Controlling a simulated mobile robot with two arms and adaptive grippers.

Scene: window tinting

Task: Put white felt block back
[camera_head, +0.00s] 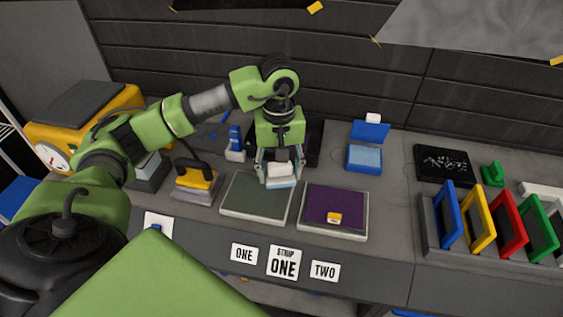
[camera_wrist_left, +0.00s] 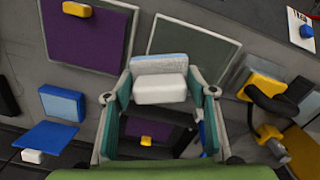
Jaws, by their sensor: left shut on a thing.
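The white felt block (camera_head: 281,170) has a light blue layer on its lower face. My left gripper (camera_head: 280,178) is shut on it, pointing down, and holds it over the far right corner of the grey-green panel (camera_head: 253,196). In the left wrist view, the white block (camera_wrist_left: 160,90) sits between the two fingertips of my left gripper (camera_wrist_left: 159,95), with its light blue side (camera_wrist_left: 160,63) toward the panels. Whether the block touches the panel cannot be told. My right gripper is not in view.
A purple panel (camera_head: 320,210) with a small yellow block (camera_head: 334,218) lies to the right. Behind it stands a blue holder (camera_head: 370,131) with a light blue pad (camera_head: 364,158). A yellow-handled tool (camera_head: 197,181) sits left; coloured frames (camera_head: 478,222) stand far right.

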